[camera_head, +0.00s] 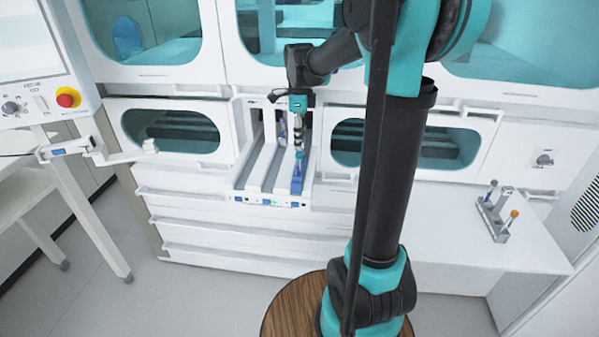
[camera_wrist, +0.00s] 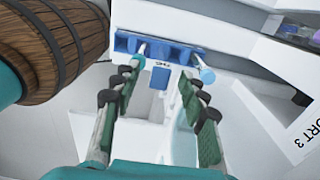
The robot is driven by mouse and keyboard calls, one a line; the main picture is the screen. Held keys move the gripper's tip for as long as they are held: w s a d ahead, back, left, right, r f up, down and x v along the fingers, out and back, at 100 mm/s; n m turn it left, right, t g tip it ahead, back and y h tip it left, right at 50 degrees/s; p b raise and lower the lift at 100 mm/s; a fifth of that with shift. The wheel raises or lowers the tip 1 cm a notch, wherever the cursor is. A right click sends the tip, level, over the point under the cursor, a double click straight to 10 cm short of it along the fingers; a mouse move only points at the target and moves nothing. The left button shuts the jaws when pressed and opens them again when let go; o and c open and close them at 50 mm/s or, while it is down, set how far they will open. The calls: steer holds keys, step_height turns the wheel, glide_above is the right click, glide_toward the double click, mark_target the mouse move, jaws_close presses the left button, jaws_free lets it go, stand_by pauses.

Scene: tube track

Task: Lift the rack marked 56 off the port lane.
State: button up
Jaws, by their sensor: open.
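A blue rack (camera_head: 298,181) sits near the front end of the rightmost lane of a white lane tray (camera_head: 258,184) in the head view. In the wrist view the blue rack (camera_wrist: 189,53) lies just beyond my fingertips, with a light-blue-capped tube (camera_wrist: 206,74) at its right and a teal-tipped tube (camera_wrist: 141,50) at its left. The marking on its white label is too small to read. My gripper (camera_head: 299,148) points down over that lane, behind the rack's front end. In the wrist view my gripper (camera_wrist: 158,80) is open, with nothing between its fingers.
The lane tray juts from a white cabinet with windows. Lettering ending in "ORT 3" (camera_wrist: 308,138) shows at the right in the wrist view. A wooden barrel (camera_head: 290,313) stands below in front. A small grey stand (camera_head: 493,216) with tools is on the right counter. A control panel is at left.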

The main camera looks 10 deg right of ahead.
jaws_close()
steer(key=shift+r, duration=0.1)
stand_by(0.4)
